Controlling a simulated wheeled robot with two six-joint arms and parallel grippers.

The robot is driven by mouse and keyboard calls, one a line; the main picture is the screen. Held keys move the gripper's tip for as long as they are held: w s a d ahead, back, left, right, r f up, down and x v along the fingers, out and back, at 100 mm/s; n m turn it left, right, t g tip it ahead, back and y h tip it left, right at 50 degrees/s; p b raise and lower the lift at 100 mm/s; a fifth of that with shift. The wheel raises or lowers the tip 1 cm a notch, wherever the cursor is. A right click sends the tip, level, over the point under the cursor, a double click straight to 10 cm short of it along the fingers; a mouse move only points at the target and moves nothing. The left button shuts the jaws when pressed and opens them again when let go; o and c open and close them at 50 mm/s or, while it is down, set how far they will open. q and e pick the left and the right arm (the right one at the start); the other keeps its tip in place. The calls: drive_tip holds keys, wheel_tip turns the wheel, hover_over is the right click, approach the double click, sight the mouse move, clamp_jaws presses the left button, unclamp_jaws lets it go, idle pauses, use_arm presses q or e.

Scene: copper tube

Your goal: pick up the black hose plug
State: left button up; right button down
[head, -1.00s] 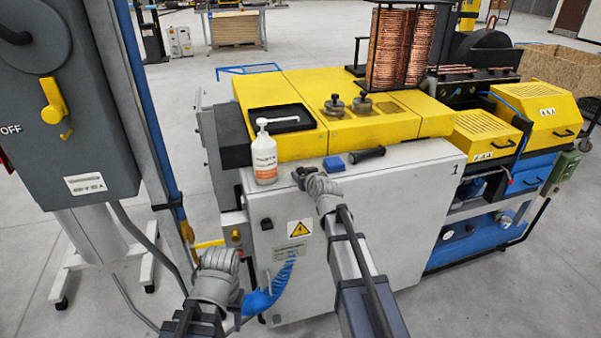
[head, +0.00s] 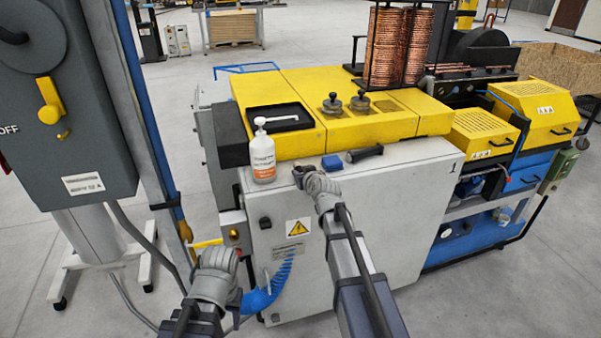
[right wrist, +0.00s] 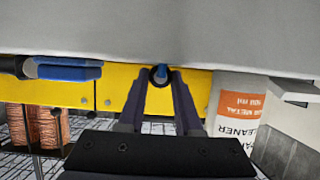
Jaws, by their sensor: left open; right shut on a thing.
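The black hose plug (right wrist: 160,76) shows in the right wrist view as a small dark round piece with a blue centre. It sits between the fingertips of my right gripper (right wrist: 158,82), which is shut on it. In the head view my right gripper (head: 301,174) is at the top front edge of the grey cabinet, just right of the white bottle; the plug is too small to make out there. My left gripper (head: 236,308) is open, low in front of the cabinet by the blue coiled hose (head: 268,292), and partly hidden by its own wrist.
The yellow machine top (head: 350,128) rises behind. A grey switch box (head: 75,120) stands at left.

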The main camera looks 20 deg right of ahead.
wheel_tip(320, 180, up, 10)
drive_tip(key=p, duration=0.9)
drive_tip(key=shift+p, duration=0.35)
